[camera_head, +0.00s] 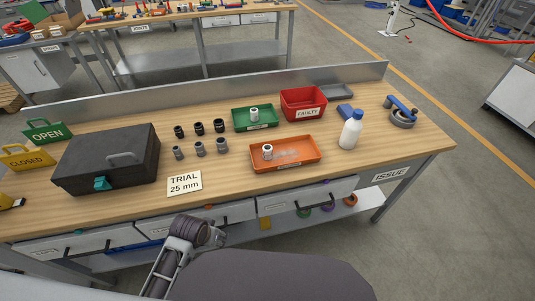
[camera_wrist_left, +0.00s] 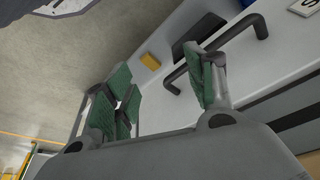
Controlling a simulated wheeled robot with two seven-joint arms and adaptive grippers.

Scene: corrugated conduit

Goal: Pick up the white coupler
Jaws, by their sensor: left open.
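A small white coupler (camera_head: 267,152) stands in the left part of the orange tray (camera_head: 286,168) on the workbench. A similar white piece (camera_head: 254,114) stands in the green tray (camera_head: 241,128) behind it. My left arm shows at the bottom of the head view, in front of the bench's drawers and away from both trays; its fingertips are hard to make out there. In the left wrist view my left gripper (camera_wrist_left: 160,95) is open, with green finger pads apart and nothing between them. My right gripper is not in view.
Black fittings (camera_head: 199,128) and grey fittings (camera_head: 199,149) stand left of the trays. A dark case (camera_head: 105,165), red bin (camera_head: 303,104), white bottle (camera_head: 351,130) and tape dispenser (camera_head: 402,114) are also on the bench. A drawer handle (camera_wrist_left: 215,45) is close to my left gripper.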

